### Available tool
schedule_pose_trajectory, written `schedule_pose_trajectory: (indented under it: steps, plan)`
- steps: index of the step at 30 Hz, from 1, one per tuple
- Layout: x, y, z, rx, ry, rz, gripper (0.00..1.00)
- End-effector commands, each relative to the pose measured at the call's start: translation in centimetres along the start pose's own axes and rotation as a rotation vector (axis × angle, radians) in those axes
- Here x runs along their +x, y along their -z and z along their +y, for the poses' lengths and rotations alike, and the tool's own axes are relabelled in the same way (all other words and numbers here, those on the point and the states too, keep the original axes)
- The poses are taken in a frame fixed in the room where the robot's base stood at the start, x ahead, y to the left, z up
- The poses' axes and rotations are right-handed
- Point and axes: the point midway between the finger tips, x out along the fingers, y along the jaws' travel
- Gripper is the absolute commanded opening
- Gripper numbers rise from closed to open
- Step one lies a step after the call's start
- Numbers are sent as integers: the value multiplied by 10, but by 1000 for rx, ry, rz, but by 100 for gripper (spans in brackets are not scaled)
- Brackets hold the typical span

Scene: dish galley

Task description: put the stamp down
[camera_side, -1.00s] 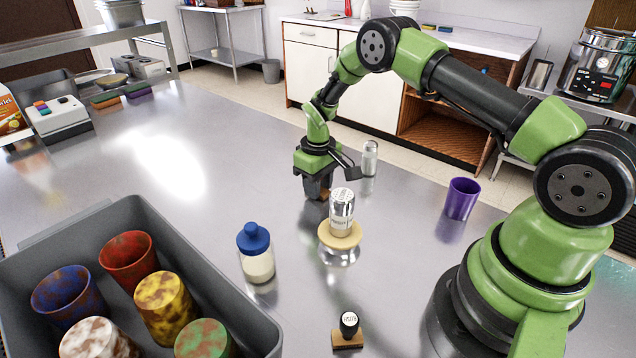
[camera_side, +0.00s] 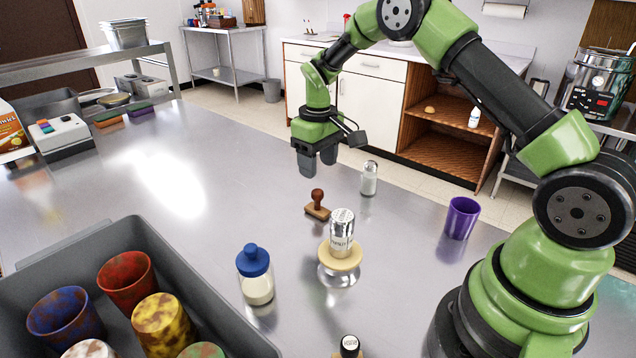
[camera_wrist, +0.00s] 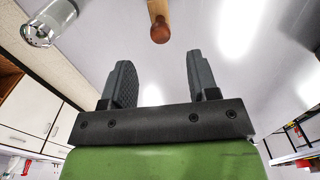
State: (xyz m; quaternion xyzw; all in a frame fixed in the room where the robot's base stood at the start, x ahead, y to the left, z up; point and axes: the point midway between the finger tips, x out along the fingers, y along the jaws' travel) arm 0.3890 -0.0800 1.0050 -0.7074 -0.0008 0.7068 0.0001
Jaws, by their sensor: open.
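A stamp (camera_side: 317,206) with a reddish-brown knob handle and a flat wooden base stands upright on the steel table, behind the silver-topped shaker. Its knob and part of its handle show at the top of the wrist view (camera_wrist: 159,27). My gripper (camera_side: 318,170) is above the table, higher than the stamp and apart from it. In the wrist view its two fingers (camera_wrist: 158,80) are spread with nothing between them.
The shaker (camera_side: 342,232) sits on a cream-topped stand (camera_side: 341,256). A glass shaker (camera_side: 369,180) is right of the stamp, a blue-lidded bottle (camera_side: 256,277) nearer, a purple cup (camera_side: 461,218) to the right. A grey bin (camera_side: 190,287) holds several cups. The table's left middle is clear.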

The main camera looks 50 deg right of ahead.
Motion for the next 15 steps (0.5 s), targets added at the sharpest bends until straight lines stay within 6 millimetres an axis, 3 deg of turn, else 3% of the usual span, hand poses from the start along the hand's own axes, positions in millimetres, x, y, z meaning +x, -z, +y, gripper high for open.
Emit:
schedule_pose_trajectory:
  steps: [10,15]
  plan:
    - [-29,-2,-4,9,1,19,54]
    - [-89,-20,-23,58,15,115,54]
